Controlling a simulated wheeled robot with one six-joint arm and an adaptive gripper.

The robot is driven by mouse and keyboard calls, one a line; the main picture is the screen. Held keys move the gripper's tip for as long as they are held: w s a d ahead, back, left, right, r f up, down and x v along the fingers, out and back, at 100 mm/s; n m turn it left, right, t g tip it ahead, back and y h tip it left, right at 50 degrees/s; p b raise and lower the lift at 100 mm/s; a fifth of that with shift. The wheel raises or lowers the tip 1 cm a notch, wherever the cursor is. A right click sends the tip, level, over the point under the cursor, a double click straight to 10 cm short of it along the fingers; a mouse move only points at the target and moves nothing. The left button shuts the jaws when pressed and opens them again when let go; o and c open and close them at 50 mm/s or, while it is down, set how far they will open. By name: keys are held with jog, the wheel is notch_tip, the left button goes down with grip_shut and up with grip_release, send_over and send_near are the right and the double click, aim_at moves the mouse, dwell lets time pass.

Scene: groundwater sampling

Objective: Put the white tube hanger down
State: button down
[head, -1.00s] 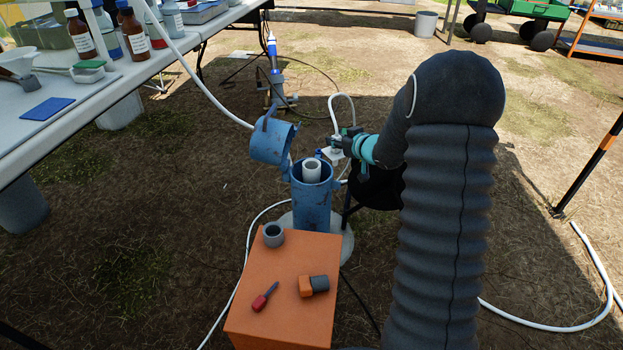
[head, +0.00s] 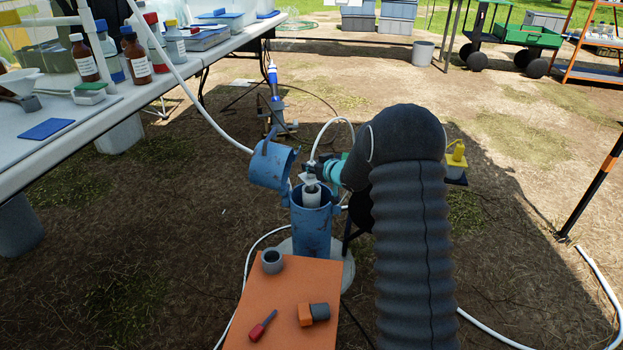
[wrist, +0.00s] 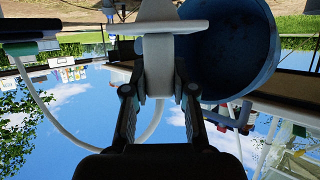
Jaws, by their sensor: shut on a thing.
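The white tube hanger (wrist: 158,28) shows in the wrist view as a pale piece with a flat plate, held between the fingers of my gripper (wrist: 158,95). In the head view my gripper (head: 318,172) is beside the top of the blue well casing (head: 311,218). The hanger (head: 308,181) appears just above the white inner pipe (head: 312,197) in the casing. I cannot tell whether it touches the pipe. A white tube loops up behind the gripper. My arm hides part of the area to the right.
The blue hinged cap (head: 270,166) stands open left of the casing. An orange box (head: 285,295) in front holds a grey ring (head: 272,261), a red-handled tool (head: 262,326) and an orange-grey piece (head: 312,314). A long table (head: 60,140) with bottles is at left.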

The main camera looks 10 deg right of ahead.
aim_at(314, 177)
jog(key=shift+f+b, duration=0.35)
jog(key=shift+f, duration=1.65)
jog(key=shift+f, duration=0.15)
jog(key=c, duration=0.9)
grip_release()
jog(key=shift+c, duration=0.2)
